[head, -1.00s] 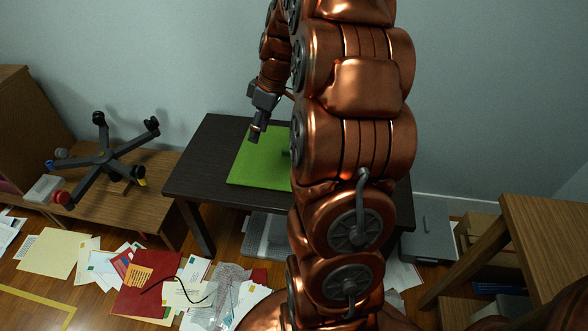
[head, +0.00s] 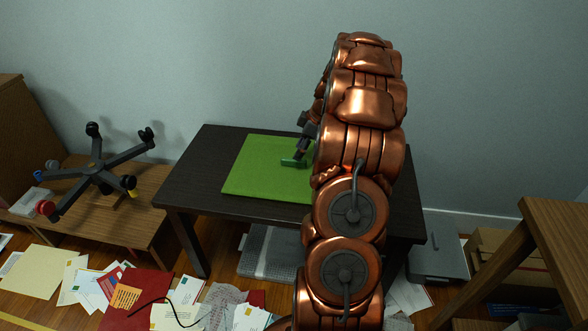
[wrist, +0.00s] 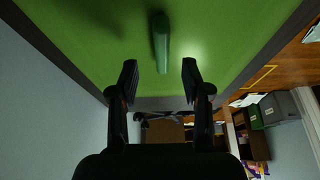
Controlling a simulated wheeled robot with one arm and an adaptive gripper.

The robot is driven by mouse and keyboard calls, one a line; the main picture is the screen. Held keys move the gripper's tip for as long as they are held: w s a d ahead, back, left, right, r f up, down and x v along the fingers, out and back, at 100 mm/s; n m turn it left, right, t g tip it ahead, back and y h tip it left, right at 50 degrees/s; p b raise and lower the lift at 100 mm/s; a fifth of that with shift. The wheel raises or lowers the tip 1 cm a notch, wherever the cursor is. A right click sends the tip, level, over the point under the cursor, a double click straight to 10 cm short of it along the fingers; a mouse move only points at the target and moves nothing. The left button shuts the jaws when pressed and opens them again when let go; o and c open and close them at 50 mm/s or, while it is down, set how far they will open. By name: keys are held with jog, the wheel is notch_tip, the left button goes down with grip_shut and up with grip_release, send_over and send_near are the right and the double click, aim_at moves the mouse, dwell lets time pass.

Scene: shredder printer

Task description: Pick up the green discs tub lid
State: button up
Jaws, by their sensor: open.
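The green discs tub lid (head: 291,162) is a small dark green piece on the bright green mat on the dark table. In the wrist view the lid (wrist: 161,42) looks like a narrow green bar, just ahead of the gap between the fingertips. My gripper (wrist: 160,68) is open, with one black finger on each side of that gap and nothing held. In the head view my gripper (head: 300,155) is low over the mat beside the lid, partly hidden by my copper arm. I cannot tell whether the fingers touch the lid.
The green mat (head: 250,175) lies on the dark table (head: 205,190), and its right part is hidden by my arm. An upturned wheeled chair base (head: 97,170) rests on a low wooden table at left. Papers (head: 85,285) litter the floor. A wooden table (head: 555,235) stands at right.

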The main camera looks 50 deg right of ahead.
aim_at(294, 164)
jog(key=shift+b+x, duration=0.4)
jog(key=shift+x, duration=1.8)
jog(key=shift+a, duration=0.1)
grip_shut()
